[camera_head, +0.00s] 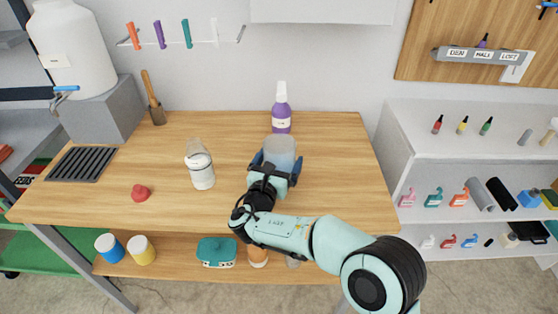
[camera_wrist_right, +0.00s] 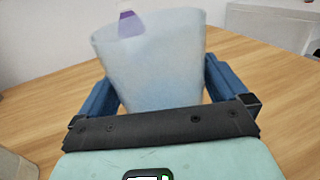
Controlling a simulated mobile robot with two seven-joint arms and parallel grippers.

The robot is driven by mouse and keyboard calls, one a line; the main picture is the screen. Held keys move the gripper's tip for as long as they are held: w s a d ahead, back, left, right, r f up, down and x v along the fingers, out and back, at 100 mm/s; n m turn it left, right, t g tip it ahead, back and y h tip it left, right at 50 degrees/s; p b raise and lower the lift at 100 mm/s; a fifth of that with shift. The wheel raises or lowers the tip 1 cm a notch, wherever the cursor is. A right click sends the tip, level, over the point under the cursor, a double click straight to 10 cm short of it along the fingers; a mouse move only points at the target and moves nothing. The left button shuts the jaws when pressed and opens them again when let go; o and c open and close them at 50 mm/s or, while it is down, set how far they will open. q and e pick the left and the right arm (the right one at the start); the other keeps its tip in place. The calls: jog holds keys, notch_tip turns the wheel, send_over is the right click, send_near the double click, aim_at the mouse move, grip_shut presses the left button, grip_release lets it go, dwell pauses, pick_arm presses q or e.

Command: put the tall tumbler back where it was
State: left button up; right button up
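The tall tumbler (camera_head: 281,147) is pale, bluish and translucent, wider at the rim than below. It stands roughly upright over the right half of the wooden table (camera_head: 330,185). My right gripper (camera_head: 277,163) has a finger against each side of it. In the right wrist view the tumbler (camera_wrist_right: 160,70) fills the space between the blue fingers of my right gripper (camera_wrist_right: 162,90), with no clear gap. Its base is hidden by the gripper, so I cannot tell whether it touches the table. My left gripper is not in view.
A purple bottle (camera_head: 281,115) stands just behind the tumbler. A black slatted rack (camera_head: 80,164) lies farther left. The table's right and middle front are clear.

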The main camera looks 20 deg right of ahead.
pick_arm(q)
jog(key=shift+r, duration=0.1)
pick_arm(e)
jog(key=shift+r, duration=0.1)
jog(key=shift+s+a+r, duration=0.15)
jog(key=shift+s, duration=0.05)
jog(key=p+v, duration=0.1)
jog(key=v, duration=1)
jog(key=shift+s+a, duration=0.15)
jog(key=shift+s, duration=0.05)
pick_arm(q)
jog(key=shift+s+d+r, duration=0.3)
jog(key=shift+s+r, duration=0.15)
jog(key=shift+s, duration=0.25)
